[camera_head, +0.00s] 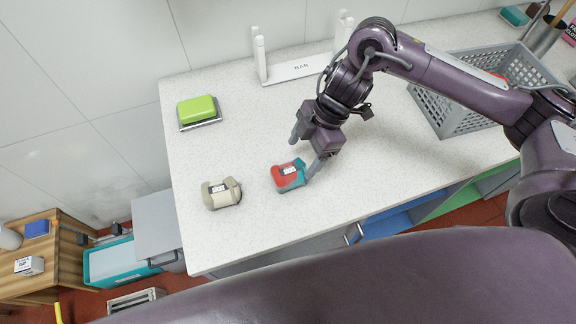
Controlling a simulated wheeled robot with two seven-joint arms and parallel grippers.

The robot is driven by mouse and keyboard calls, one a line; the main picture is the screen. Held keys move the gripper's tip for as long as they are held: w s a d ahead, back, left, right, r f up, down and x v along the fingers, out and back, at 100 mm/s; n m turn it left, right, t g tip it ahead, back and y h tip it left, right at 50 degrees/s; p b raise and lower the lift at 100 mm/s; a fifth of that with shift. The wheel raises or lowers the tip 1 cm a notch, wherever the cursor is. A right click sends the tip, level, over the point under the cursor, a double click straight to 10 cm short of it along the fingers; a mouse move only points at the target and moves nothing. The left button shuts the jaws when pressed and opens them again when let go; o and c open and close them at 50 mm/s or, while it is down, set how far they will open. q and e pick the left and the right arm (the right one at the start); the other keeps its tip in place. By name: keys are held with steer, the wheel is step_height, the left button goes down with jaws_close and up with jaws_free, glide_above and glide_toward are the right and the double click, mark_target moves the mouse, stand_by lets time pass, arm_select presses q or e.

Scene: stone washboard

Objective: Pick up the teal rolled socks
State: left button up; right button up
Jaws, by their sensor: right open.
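A rolled pair of socks, teal with a large red patch and a small white label (287,177), lies on the pale speckled counter (240,245). My right gripper (303,156) comes in from the right, just above and behind the roll in the picture. Its two fingers are spread and point down. One finger is by the roll's right end; I cannot tell whether it touches. The other finger is farther back, clear of the roll. Nothing is held between them. My left gripper is not in view.
A beige rolled pair (217,197) lies left of the teal one. A green soap-like block (197,107) sits on a small tray at the back left. A white stand (295,70) is at the wall. A grey basket (448,122) stands right, partly behind my arm. The counter's front left is clear.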

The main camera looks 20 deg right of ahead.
mark_target(295, 169)
steer(key=x, duration=0.2)
steer(key=p+x, duration=0.1)
steer(key=x, duration=0.1)
steer(key=p+x, duration=0.1)
steer(key=x, duration=0.1)
steer(key=shift+s+a+f, duration=0.15)
steer(key=shift+s+a, duration=0.05)
steer(key=shift+s, duration=0.1)
steer(key=shift+a+f, duration=0.15)
steer(key=shift+f, duration=0.3)
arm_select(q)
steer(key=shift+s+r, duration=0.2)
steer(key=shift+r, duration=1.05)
arm_select(e)
steer(key=c, duration=1.1)
steer(key=shift+o, duration=0.2)
steer(key=shift+r, duration=0.1)
